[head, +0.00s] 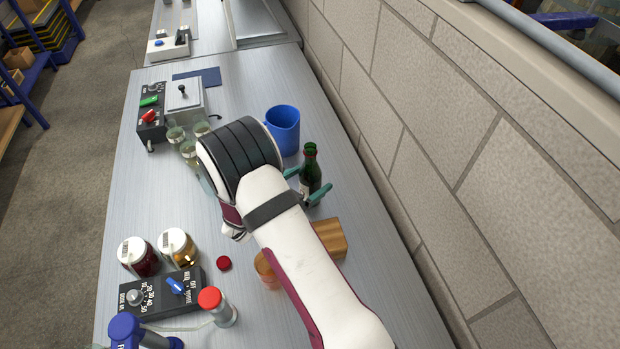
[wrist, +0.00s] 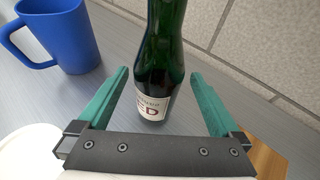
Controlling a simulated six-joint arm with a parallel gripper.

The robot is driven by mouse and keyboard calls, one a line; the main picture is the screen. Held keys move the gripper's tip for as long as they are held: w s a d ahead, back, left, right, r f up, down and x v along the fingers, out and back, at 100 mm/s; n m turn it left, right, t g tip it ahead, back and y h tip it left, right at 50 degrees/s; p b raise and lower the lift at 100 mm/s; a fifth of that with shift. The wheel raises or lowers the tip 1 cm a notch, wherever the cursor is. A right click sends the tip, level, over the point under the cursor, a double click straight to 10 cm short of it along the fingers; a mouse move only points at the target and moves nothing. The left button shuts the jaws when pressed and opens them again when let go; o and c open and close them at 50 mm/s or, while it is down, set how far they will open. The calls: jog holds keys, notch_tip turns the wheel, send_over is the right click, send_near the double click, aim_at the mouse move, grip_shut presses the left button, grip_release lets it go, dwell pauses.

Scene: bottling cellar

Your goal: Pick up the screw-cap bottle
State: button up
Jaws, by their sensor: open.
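A green bottle (head: 310,172) with a pale label stands upright on the metal table, near the wall. In the wrist view the bottle (wrist: 160,65) stands between the two teal fingers, and its top is cut off by the frame edge. My gripper (head: 308,186) is open, with one finger on each side of the bottle. In the wrist view my gripper (wrist: 158,95) shows a gap between each finger and the glass. The bottle's lower part is partly hidden by a finger in the head view.
A blue mug (head: 283,128) stands close behind the bottle. A wooden block (head: 330,238) lies close in front. Glass jars (head: 188,150), a red cap (head: 224,263), lidded jars (head: 138,256) and control boxes (head: 160,295) stand left of my arm. The wall (head: 470,150) bounds the right.

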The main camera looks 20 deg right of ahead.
aim_at(317, 174)
jog(key=x, duration=0.4)
jog(key=shift+w, duration=0.2)
grip_shut()
